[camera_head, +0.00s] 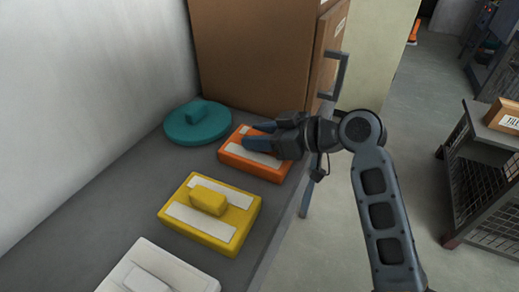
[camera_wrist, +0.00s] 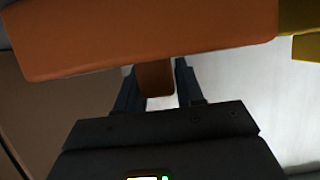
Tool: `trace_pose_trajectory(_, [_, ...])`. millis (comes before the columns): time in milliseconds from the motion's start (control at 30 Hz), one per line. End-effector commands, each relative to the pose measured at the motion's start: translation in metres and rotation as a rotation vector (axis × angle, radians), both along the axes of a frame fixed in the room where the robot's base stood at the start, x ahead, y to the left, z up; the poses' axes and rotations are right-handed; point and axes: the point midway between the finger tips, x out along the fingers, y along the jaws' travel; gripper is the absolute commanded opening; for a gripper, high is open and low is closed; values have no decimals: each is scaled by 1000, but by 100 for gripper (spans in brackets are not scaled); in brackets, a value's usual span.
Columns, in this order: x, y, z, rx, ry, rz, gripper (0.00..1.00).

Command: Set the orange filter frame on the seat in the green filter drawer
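The orange filter frame (camera_head: 256,165) is a flat block with pale strips, at the far right end of the grey bench in the head view. It appears to rest flat there. In the wrist view its orange body (camera_wrist: 140,35) fills the top and its handle (camera_wrist: 154,78) hangs between the fingers. My gripper (camera_head: 262,135) reaches in from the right over the frame, its fingers around the handle. The fingers (camera_wrist: 156,85) seem closed against both sides of the handle. The green filter drawer and its seat are not in view.
A yellow block (camera_head: 208,201) and a white block (camera_head: 150,272) lie nearer on the bench (camera_head: 120,205). A teal disc (camera_head: 184,130) lies behind the frame. A brown cabinet (camera_head: 250,50) with a grey handle (camera_head: 341,75) stands beyond. A cart (camera_head: 478,170) stands right, across open floor.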

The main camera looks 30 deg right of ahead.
Motion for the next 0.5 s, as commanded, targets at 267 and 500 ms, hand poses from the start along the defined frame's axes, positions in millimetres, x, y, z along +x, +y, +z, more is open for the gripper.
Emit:
trace_pose_trajectory(267, [0,0,0,0,0,0,10])
trace_pose_trajectory(500, [0,0,1,0,-1,-1,0])
